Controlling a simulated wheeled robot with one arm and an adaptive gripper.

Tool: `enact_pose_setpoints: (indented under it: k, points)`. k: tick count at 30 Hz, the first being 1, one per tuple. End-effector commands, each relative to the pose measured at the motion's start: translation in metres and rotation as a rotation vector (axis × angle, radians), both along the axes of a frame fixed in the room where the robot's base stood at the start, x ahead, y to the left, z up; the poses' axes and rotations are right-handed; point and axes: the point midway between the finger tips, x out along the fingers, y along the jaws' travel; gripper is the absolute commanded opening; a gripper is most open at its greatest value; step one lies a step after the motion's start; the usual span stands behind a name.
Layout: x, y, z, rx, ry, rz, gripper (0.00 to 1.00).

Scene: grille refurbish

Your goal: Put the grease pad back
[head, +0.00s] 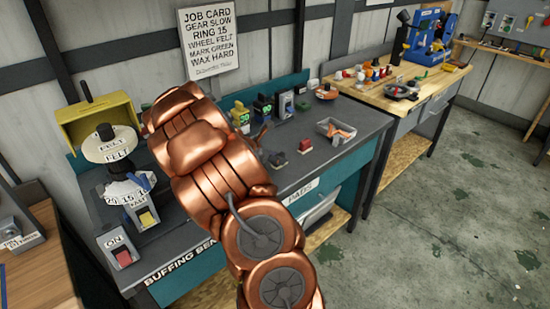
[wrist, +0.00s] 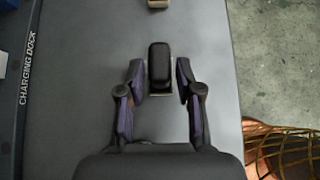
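A black rounded block (wrist: 159,62), which may be the grease pad, stands on the grey surface in the wrist view. My gripper (wrist: 160,78) is around it, one finger on each side. A narrow gap shows between the block and each finger, so the gripper looks open. In the head view my copper arm reaches over the buffing bench (head: 348,156) and hides much of its middle. A small dark block (head: 277,159) and a red-topped block (head: 305,146) are on the bench just right of the arm. I cannot make out my fingers clearly there.
A grey tray (head: 335,130) with orange contents is to the right on the bench. Small bottles (head: 240,115) stand at the back. The felt wheel machine (head: 112,147) is at the left. A wooden table (head: 440,85) with tools stands beyond. Open floor (head: 440,210) is at the right.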

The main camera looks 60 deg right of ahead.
Motion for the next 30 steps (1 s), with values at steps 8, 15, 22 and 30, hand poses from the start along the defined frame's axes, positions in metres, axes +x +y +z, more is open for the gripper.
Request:
enact_pose_setpoints:
  k: [8, 15, 22, 30]
  points:
    - [0.000, 0.000, 0.000, 0.000, 0.000, 0.000, 0.51]
    - [0.001, 0.003, 0.003, -0.001, 0.000, 0.001, 0.51]
    - [0.009, 0.026, 0.022, -0.001, -0.005, 0.003, 0.51]
    - [0.019, 0.062, 0.051, -0.001, -0.004, 0.003, 0.51]
